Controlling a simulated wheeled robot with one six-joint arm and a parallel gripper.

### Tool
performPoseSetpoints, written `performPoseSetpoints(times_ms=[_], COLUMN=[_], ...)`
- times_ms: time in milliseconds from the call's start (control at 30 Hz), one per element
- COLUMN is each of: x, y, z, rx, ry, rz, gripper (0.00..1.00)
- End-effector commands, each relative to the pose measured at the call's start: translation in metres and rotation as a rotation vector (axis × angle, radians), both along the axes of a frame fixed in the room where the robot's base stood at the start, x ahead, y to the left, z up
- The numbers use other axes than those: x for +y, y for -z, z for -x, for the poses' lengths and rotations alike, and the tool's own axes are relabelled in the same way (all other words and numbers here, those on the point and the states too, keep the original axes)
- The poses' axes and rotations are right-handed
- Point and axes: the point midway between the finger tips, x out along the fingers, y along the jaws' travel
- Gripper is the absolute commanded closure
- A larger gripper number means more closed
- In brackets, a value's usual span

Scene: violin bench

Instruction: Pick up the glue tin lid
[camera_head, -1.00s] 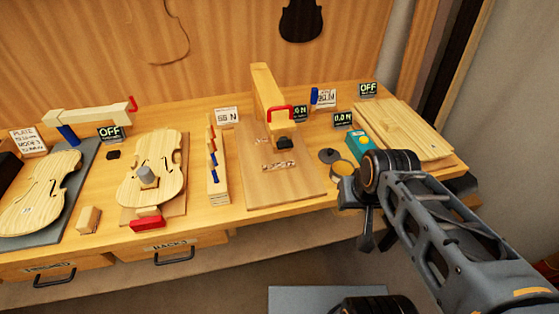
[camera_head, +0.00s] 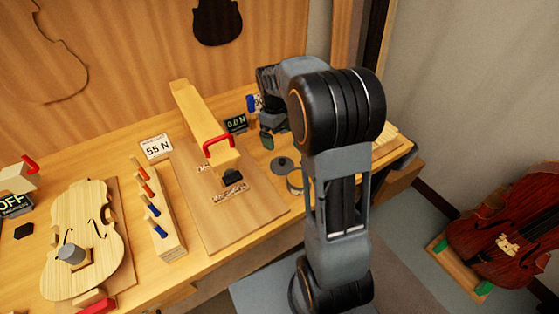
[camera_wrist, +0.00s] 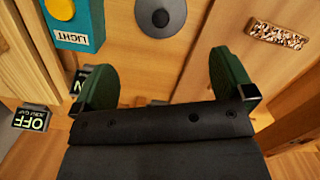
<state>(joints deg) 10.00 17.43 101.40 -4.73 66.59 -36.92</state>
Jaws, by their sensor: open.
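The glue tin lid (camera_head: 282,165) is a dark grey disc with a small knob, lying flat on the bench. In the wrist view the lid (camera_wrist: 160,14) is at the top middle, partly cut by the frame edge. The glue tin (camera_head: 295,183) stands beside it in the head view, half hidden by my arm. My gripper (camera_wrist: 165,72) is open and empty, its two green fingers apart, with bare wood between them. In the head view my gripper (camera_head: 266,138) is above the bench, just behind the lid, with part of it hidden by my arm.
A teal box (camera_wrist: 76,20) with a yellow button is left of the lid in the wrist view. A violin (camera_head: 510,235) rests at the right. A small display (camera_head: 236,123) stands behind.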

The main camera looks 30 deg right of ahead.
Motion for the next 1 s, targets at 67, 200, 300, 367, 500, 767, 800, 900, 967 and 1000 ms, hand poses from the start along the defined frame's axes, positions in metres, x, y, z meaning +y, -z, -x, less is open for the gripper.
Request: performPoseSetpoints(times_ms=[67, 200, 300, 367, 500, 767, 800, 900, 967, 1000], x=[-0.001, -0.002, -0.003, -0.003, -0.003, -0.004, -0.005, -0.005, -0.006, -0.006], y=[0.016, 0.041, 0.054, 0.061, 0.068, 0.093, 0.098, 0.111, 0.116, 0.118], z=[0.002, 0.005, 0.006, 0.006, 0.007, 0.009, 0.009, 0.010, 0.010, 0.011], rx=[0.007, 0.005, 0.005, 0.003, 0.001, 0.005, 0.005, 0.004, 0.003, 0.003], ry=[-0.002, -0.003, -0.003, -0.003, -0.002, -0.001, 0.000, 0.000, 0.000, 0.000], rz=[-0.001, -0.001, 0.000, 0.000, 0.000, -0.001, -0.001, -0.001, -0.001, -0.001], gripper=[0.00, 0.00, 0.00, 0.00, 0.00, 0.00, 0.00, 0.00, 0.00, 0.00])
